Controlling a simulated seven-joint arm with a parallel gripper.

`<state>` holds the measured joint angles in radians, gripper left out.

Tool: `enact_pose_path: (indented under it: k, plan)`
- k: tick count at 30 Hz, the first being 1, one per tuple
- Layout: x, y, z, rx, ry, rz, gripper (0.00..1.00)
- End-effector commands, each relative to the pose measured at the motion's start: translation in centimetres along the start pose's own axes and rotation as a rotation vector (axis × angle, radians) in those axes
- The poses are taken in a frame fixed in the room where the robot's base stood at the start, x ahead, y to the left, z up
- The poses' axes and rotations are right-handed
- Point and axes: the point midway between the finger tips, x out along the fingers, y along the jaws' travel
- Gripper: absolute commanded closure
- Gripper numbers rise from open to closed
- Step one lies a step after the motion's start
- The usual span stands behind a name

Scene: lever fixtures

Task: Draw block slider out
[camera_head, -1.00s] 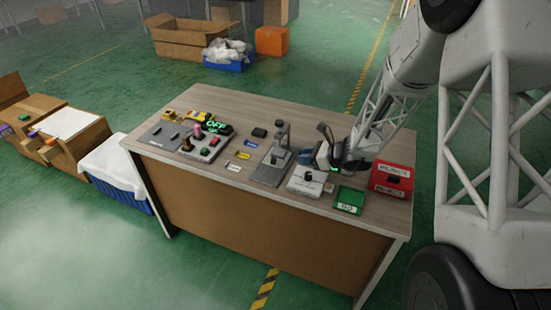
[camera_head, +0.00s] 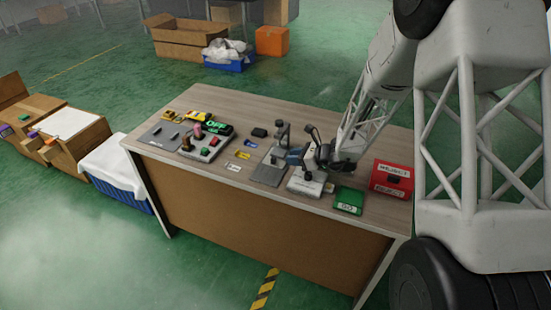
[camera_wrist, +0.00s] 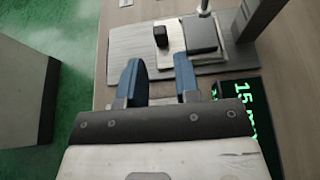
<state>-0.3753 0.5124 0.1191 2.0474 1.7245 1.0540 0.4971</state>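I take the block slider to be the fixture with a small black block (camera_wrist: 161,36) on a stepped grey plate, beside a larger dark grey block (camera_wrist: 201,36), in the wrist view. I cannot tell for sure which part slides. In the head view a grey plate (camera_head: 268,175) with a post stand (camera_head: 283,131) looks like this fixture. My gripper (camera_wrist: 158,78) is open, its two blue-tipped fingers apart with nothing between them. The fingers are short of the black block in the wrist view. In the head view my gripper (camera_head: 298,156) is above the table, right of the post.
A pale box fixture (camera_head: 300,187) is under my gripper. A green tray (camera_head: 349,200) and a red box (camera_head: 392,178) are at the right. A display with green text (camera_wrist: 247,105) is close to the right finger. A button panel (camera_head: 205,150) is at the left.

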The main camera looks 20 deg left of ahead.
Motion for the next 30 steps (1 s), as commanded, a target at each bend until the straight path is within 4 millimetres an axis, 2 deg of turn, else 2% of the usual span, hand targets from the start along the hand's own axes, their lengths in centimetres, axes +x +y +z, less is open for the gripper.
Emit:
enact_pose_path:
  k: [9,15,21,30]
  plan:
    - [4.6,0.1,-0.1,0.001,0.001,0.001,0.70]
    - [6.6,0.1,0.0,0.000,0.000,0.000,0.70]
    - [7.5,0.0,0.0,0.000,0.000,-0.001,0.70]
    - [7.7,0.0,0.0,-0.001,0.000,-0.001,0.70]
